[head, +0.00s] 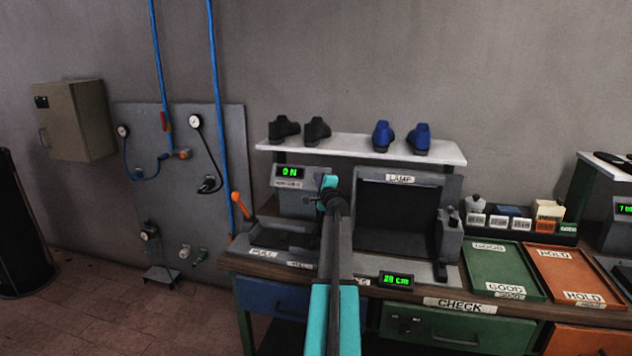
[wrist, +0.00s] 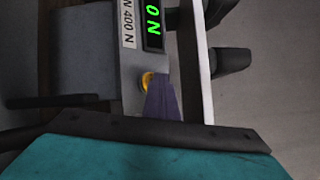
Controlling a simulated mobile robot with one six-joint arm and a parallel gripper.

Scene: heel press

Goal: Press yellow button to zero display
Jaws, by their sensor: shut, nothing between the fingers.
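The grey press head carries a dark display (head: 290,173) with green characters that read 0 N. The display also shows, turned sideways, in the wrist view (wrist: 153,24). The round yellow button (wrist: 147,82) sits just below it on the panel in the wrist view. My gripper (head: 327,183) is shut and empty at the right side of the press head. Its dark purple fingertips (wrist: 158,78) overlap the button's edge in the wrist view. I cannot tell whether they touch it. In the head view the button is hidden behind my gripper.
A white shelf (head: 360,147) with black and blue shoes runs just above and behind my gripper. An orange-knobbed lever (head: 240,205) stands left of the press. A lamp box (head: 400,215) stands close on the right. Green (head: 490,262) and orange (head: 570,270) trays lie farther right.

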